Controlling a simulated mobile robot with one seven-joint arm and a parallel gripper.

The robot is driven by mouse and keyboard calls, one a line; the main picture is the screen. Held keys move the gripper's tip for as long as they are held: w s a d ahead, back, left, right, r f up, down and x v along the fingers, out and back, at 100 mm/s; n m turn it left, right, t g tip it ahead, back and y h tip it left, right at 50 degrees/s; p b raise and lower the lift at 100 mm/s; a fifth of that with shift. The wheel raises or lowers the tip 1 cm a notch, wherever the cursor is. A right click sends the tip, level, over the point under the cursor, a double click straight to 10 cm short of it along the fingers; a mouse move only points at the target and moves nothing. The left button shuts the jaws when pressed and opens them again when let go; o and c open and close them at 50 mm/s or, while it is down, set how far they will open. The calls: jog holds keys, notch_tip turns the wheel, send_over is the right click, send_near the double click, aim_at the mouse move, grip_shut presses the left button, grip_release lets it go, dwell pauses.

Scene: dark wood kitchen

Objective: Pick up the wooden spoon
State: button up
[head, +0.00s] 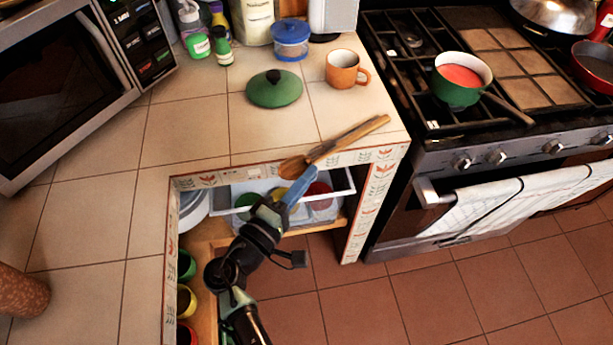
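The wooden spoon (340,143) lies slantwise on the tiled counter (190,130), close to its front right edge. Its bowl end is at the lower left and its handle points up and right toward the stove. My gripper (306,180) is at the counter's front edge, just below the bowl end of the spoon in the picture. A blue part at the end of my arm points up toward the spoon. I cannot tell whether it touches the spoon, and the fingers are too small to make out.
A green lid (274,90), an orange mug (345,70) and a blue-lidded jar (291,42) stand behind the spoon. The stove (440,140) with a green pot (458,85) is at right. Below the counter edge is an open shelf with dishes. A microwave (60,80) stands at left.

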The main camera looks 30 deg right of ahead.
jog(key=o, duration=0.5)
jog(key=shift+o, duration=0.2)
